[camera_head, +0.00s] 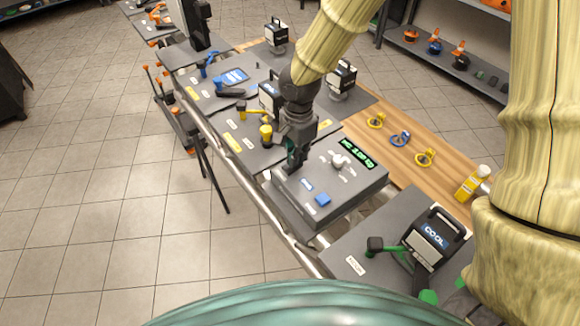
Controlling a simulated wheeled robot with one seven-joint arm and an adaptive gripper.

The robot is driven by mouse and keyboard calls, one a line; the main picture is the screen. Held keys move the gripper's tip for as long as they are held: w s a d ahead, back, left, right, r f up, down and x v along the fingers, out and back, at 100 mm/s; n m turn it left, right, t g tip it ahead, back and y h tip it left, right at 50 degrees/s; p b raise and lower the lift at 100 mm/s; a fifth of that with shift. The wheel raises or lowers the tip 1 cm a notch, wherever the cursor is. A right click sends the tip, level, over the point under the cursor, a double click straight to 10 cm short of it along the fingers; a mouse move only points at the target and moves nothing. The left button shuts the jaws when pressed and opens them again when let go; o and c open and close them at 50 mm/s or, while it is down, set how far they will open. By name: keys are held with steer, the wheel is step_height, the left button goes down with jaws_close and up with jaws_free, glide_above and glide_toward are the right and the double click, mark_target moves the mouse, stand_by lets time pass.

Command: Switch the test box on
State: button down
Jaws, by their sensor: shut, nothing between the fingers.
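The test box (331,222) is a grey box with a sloped top panel at the middle of the bench. Its panel has a lit green display (357,153), a light round knob (338,160) with marks around it, a blue button (322,199) and a small blue-and-white label (307,184). My gripper (293,168) is shut and empty. It points down at the far left corner of the panel, left of the knob. The fingertips hide that part of the panel, and I cannot tell whether they touch it.
A black COOL unit (432,238) and a green-handled tool (376,245) stand on the nearer mat.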

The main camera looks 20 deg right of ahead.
steer(key=shift+f, duration=0.25)
steer(key=shift+r, duration=0.15)
steer(key=shift+r+p, duration=2.65)
steer(key=shift+r, duration=0.75)
